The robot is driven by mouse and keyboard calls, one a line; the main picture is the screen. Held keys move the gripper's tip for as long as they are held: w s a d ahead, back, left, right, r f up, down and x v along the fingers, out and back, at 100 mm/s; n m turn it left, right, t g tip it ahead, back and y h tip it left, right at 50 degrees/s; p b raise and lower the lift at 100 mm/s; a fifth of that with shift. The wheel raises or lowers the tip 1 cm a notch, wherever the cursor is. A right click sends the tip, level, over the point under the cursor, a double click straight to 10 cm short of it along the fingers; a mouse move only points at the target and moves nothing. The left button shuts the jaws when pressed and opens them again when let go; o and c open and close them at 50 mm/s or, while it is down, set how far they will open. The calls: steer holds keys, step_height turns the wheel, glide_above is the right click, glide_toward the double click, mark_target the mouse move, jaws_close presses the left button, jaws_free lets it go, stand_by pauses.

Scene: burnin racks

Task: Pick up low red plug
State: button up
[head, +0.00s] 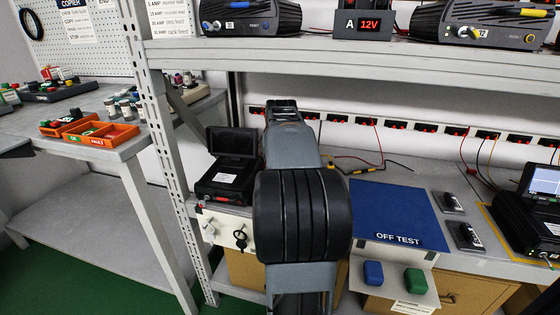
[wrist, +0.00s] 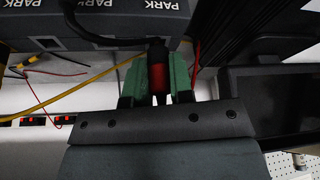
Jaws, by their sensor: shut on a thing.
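In the wrist view a red plug (wrist: 158,76) with a black top sits between the two green fingers of my gripper (wrist: 157,80). The fingers are shut on it from both sides. A dark cable runs from near the plug's top toward the left. In the head view my own arm stands in the middle and hides my gripper and the plug.
Grey blocks marked PARK (wrist: 95,12) are close beyond the fingers. A yellow wire (wrist: 85,80) and red wires hang nearby. In the head view a blue OFF TEST mat (head: 395,212) lies clear at right, and an open black case (head: 228,175) stands left of my arm.

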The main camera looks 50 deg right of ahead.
step_height(320, 180, up, 3)
steer(key=shift+r+p, duration=0.1)
steer(key=shift+p, duration=0.75)
steer(key=s+a+p, duration=0.2)
steer(key=s+a, duration=1)
steer(key=shift+s+a+f+p, duration=0.3)
steer(key=shift+s+p, duration=0.05)
steer(key=shift+s, duration=0.05)
